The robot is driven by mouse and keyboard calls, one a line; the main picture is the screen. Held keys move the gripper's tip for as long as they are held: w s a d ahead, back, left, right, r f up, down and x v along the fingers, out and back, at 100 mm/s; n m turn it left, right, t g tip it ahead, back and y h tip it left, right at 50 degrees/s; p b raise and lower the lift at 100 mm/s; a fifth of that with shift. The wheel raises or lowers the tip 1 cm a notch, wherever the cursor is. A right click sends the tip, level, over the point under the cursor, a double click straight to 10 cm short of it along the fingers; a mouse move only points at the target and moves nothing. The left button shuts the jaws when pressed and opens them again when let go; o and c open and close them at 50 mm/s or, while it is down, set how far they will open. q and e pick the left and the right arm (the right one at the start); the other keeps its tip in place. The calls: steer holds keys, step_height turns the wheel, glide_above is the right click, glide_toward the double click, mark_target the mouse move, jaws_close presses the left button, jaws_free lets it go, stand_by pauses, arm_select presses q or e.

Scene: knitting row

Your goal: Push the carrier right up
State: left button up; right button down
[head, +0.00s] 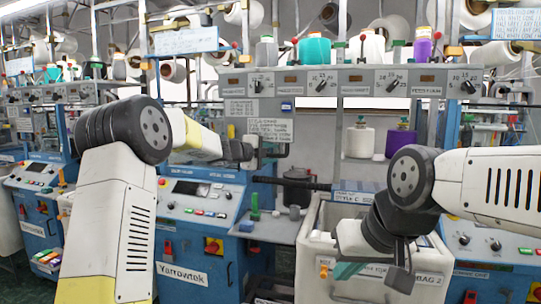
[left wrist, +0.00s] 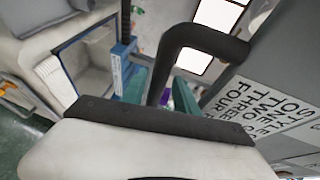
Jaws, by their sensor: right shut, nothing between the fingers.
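A black bent bar (left wrist: 205,38), which looks like the handle of the carrier, crosses the left wrist view and runs down between two teal fingers. In the head view a dark bar end (head: 275,153) shows beside my left gripper (head: 250,151), in front of the grey machine panel. The carrier's body is not clear in either view. My left gripper (left wrist: 163,92) has its fingers on either side of the bar; I cannot tell whether they touch it. My right gripper (head: 375,272) is shut and empty, low over the front of a white bin.
The white bin (head: 310,247) stands at the front right. A blue control cabinet (head: 190,250) with buttons stands left of it. A dark horizontal rod (head: 285,183) lies below my left gripper. A lettered sign (left wrist: 270,115) is close by. Yarn cones (head: 359,142) stand behind.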

arm_select(q)
steer(key=shift+f, duration=0.1)
steer(key=v, duration=0.8)
